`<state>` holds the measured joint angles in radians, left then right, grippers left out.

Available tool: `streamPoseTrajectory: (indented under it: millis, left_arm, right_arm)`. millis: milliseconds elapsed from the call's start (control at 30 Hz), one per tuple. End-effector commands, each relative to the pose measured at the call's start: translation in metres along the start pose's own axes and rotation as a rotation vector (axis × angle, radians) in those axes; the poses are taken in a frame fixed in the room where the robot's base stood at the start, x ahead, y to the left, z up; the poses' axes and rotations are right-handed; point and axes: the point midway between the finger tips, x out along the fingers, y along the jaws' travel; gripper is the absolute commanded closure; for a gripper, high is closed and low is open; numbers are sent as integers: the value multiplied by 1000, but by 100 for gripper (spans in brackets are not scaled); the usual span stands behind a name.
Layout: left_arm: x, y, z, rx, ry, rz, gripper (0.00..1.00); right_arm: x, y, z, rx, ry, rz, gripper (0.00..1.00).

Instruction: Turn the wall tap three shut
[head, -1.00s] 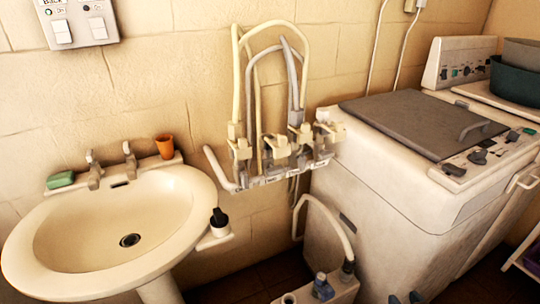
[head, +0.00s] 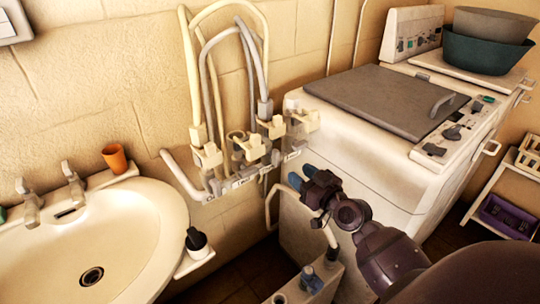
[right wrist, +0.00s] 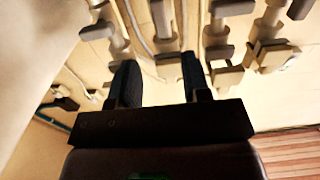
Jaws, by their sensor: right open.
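A row of several cream wall taps sits on a pipe manifold (head: 215,191) between basin and washing machine. The labels under them are too small to read, so I cannot tell for sure which is three. The third from the left is a cream tap (head: 274,128) with a grey hose at it. My right gripper (head: 303,178) is open and empty, in front of and below the right end of the row. In the right wrist view its two dark fingers (right wrist: 160,82) stand apart, with grey and cream tap handles (right wrist: 232,8) beyond them. My left gripper is not in view.
The washing machine (head: 350,150) stands close right of the taps. Cream and grey hoses (head: 190,90) loop above them. The basin (head: 150,215) is at left, with an orange cup (head: 115,157) on its ledge and a dark-topped bottle (head: 196,240) beside it.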

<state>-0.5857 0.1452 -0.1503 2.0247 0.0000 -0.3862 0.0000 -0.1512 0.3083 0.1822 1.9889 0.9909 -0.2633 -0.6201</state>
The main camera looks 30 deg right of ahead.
Motion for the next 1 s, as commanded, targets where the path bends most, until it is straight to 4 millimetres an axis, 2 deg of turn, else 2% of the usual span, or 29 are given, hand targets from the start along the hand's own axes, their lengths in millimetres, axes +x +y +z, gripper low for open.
streamPoseTrajectory:
  millis: [400, 600, 800, 1000]
  left_arm:
    - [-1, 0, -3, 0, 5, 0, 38]
    - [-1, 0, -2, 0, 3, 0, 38]
    - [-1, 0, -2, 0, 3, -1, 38]
    - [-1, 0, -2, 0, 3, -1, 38]
  right_arm:
    - [62, -1, -1, 3, 1, 0, 56]
    - [87, -1, 0, 2, 0, 0, 56]
    - [99, -1, 0, 2, -1, 0, 56]
    - [101, -1, 1, 1, -2, 0, 56]
